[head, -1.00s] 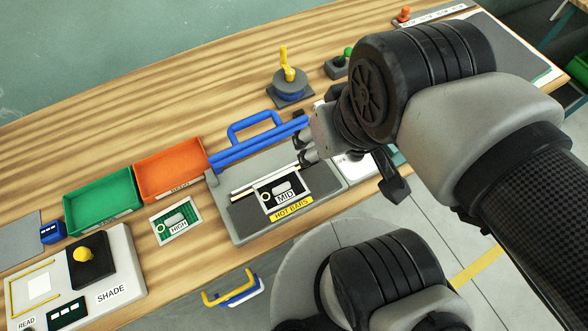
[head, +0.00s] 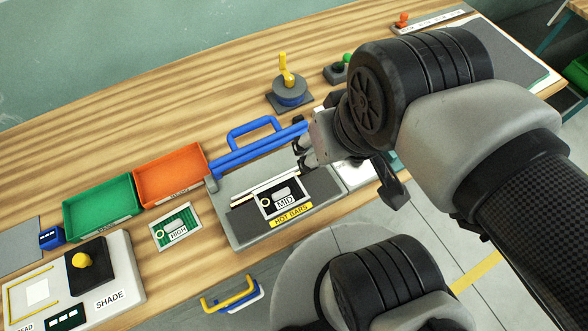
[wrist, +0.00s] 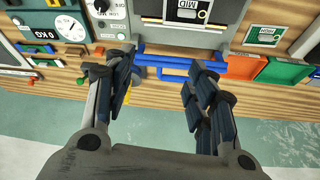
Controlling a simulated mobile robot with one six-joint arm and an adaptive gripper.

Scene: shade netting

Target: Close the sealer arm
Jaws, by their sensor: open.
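The sealer (head: 226,193) is a grey unit on the bench, marked "HOT BARS". Its blue sealer arm (head: 245,153) stands open along the back edge, with its looped handle (head: 253,126) behind it. A black pouch marked MID (head: 267,209) lies on the sealer bed beside the pale bars. My gripper (head: 303,154) is open near the right end of the blue arm, partly covering that end. In the wrist view the blue sealer arm (wrist: 180,61) shows beyond and between the open fingers of my gripper (wrist: 162,64). I cannot tell whether a finger touches it.
An orange tray (head: 204,158) and a green tray (head: 68,220) stand left of the sealer, with a HIGH pouch (head: 177,229) in front. A dial scale (wrist: 54,27) shows in the wrist view.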

